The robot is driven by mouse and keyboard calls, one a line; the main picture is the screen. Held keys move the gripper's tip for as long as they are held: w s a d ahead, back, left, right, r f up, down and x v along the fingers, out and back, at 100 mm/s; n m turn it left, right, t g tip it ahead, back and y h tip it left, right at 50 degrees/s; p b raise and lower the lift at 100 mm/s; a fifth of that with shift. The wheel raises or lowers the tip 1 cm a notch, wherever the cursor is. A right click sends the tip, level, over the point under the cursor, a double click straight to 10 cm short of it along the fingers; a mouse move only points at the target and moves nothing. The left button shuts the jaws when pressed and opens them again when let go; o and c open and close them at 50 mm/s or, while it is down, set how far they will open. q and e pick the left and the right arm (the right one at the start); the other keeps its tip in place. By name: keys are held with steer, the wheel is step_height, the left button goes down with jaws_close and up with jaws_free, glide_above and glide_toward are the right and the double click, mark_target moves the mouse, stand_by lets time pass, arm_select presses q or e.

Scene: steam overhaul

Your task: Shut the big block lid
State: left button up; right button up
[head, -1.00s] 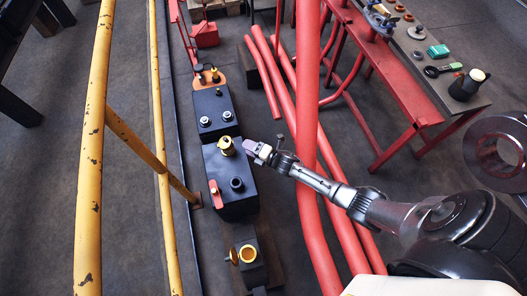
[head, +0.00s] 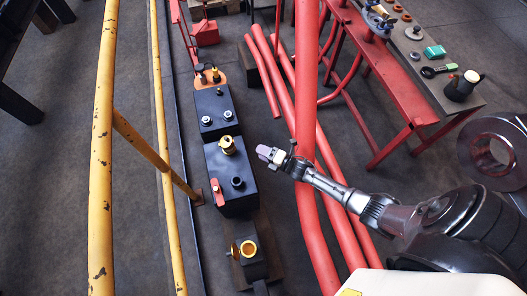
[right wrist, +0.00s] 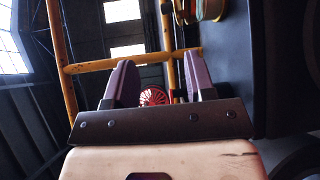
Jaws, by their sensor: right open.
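The big dark block (head: 231,180) stands in the middle of the row of blocks in the head view. A brass cup (head: 227,146) sits on its top near the far edge; it is too small to tell how its lid stands. My right gripper (head: 268,155) is to the right of the cup, apart from it and empty. In the right wrist view its two purple fingers (right wrist: 158,82) are spread with nothing between them. A brass fitting (right wrist: 208,10) on a dark surface shows beyond the right finger. My left gripper is not in view.
The big block also carries a red handle (head: 217,190) and a dark port (head: 237,182). A smaller block (head: 215,112) is behind; another with an open brass-rimmed cup (head: 248,249) is in front. Red pipes (head: 306,160) stand right, yellow rails (head: 102,150) left.

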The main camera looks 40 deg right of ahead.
stand_by(0.6)
steer(key=p+v, duration=0.3)
steer(key=v, duration=1.1)
steer(key=shift+p, duration=0.35)
steer(key=shift+c, duration=0.6)
